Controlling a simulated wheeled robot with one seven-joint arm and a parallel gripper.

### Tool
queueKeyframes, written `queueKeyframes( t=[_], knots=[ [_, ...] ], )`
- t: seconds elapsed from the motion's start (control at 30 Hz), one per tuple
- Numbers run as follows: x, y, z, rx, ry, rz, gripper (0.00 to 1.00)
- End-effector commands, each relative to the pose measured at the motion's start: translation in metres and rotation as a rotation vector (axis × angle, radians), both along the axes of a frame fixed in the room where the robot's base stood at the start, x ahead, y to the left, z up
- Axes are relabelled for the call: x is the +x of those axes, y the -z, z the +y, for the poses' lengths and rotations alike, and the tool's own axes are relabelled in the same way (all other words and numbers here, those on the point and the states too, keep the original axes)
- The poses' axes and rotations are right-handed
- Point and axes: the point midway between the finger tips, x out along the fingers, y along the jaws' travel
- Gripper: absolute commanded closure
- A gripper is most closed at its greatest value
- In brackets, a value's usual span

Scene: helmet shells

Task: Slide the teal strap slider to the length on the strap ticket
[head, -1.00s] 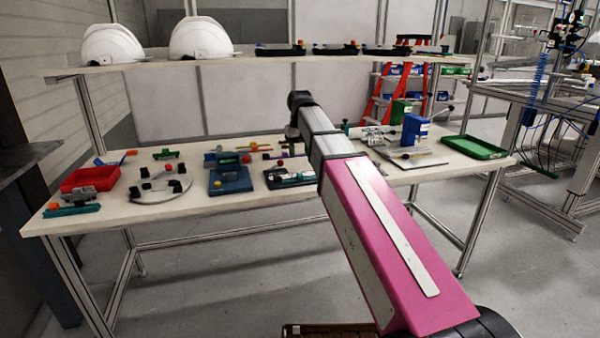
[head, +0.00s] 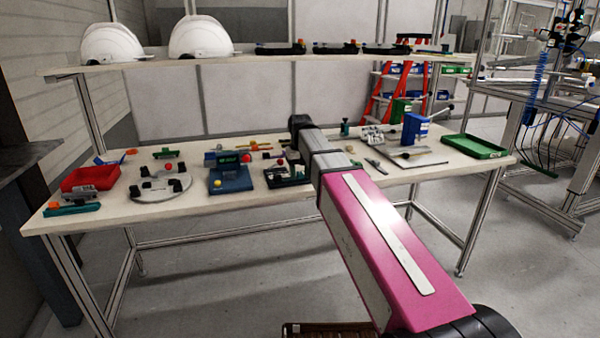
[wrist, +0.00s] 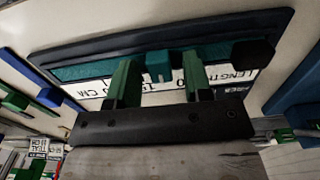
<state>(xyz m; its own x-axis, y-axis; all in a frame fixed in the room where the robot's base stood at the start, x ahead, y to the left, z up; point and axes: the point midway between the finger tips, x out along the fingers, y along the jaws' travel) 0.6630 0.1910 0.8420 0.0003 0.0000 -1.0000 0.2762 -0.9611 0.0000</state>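In the wrist view a teal slider block (wrist: 158,66) sits on a teal strap (wrist: 95,69) in a dark tray (wrist: 75,53). My gripper (wrist: 160,84) has its two green fingers apart, one on each side of the slider, with gaps visible. A white length scale (wrist: 240,76) lies along the strap and appears upside down; the fingers cover part of it. A small white ticket (wrist: 38,150) at lower left seems to read "TEAL" with a number too small to be sure of. In the head view the black tray (head: 275,182) is partly hidden by my arm, and my gripper is hidden.
A black block (wrist: 252,53) stands at the strap's right end in the wrist view. In the head view a blue stand (head: 231,180) is left of the tray, with a round white fixture (head: 160,190) beyond it. A grey board (head: 425,160) lies to the right.

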Motion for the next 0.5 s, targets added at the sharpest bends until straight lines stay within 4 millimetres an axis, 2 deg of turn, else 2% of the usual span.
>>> queueKeyframes(
  t=[0.03,0.1,0.13,0.3,0.5],
  knots=[
    [0.0,0.0,0.0,0.0,0.0,0.0,0.71],
    [0.0,0.0,0.0,0.0,0.0,0.0,0.93],
    [0.0,0.0,0.0,0.0,0.0,0.0,1.0],
    [0.0,0.0,0.002,0.0,-0.001,0.0,1.0],
    [-0.006,0.0,0.02,0.001,-0.002,0.0,1.0]
  ],
)
